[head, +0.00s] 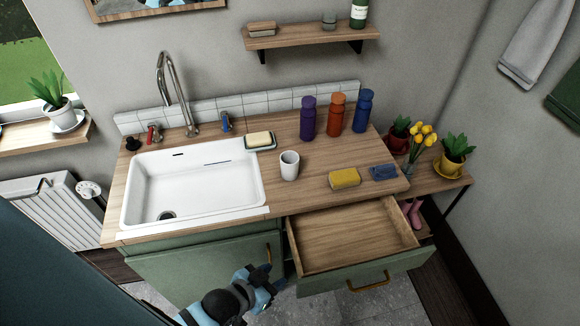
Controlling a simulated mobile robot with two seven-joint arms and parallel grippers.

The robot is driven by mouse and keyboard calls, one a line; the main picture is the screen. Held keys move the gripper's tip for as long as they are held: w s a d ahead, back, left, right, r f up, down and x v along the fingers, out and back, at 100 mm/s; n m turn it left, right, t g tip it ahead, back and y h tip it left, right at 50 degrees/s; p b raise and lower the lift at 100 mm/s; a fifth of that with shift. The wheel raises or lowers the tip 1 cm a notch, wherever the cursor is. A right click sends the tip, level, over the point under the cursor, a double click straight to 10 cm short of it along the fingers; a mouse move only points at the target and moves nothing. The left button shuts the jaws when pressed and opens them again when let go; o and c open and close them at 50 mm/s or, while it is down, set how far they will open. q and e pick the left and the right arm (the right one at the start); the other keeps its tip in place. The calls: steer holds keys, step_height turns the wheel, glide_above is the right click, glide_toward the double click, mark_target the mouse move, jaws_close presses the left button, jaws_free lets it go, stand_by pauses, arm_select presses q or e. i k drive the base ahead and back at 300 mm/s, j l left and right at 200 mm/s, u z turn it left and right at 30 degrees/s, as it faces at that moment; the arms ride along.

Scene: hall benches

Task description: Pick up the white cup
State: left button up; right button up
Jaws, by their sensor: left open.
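The white cup (289,165) stands upright on the wooden counter (300,205), just right of the sink. Nothing covers it in the head view. My left gripper (268,279) is low in front of the cabinet, below the counter's front edge and to the left of the open drawer. It is open and well apart from the cup. My right gripper is not in the head view.
A white sink (190,190) lies to the left. A soap dish (260,142), a yellow sponge (344,178), a blue sponge (384,172) and several bottles (307,118) surround the cup. An empty drawer (350,238) is pulled out below the counter.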

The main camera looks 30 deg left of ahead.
mark_target(289, 160)
steer(key=i+j+u, duration=0.15)
steer(key=u, duration=0.3)
steer(key=i+j+u, duration=0.1)
steer(key=u, duration=0.35)
steer(key=i+u, duration=0.2)
steer(key=u, duration=0.25)
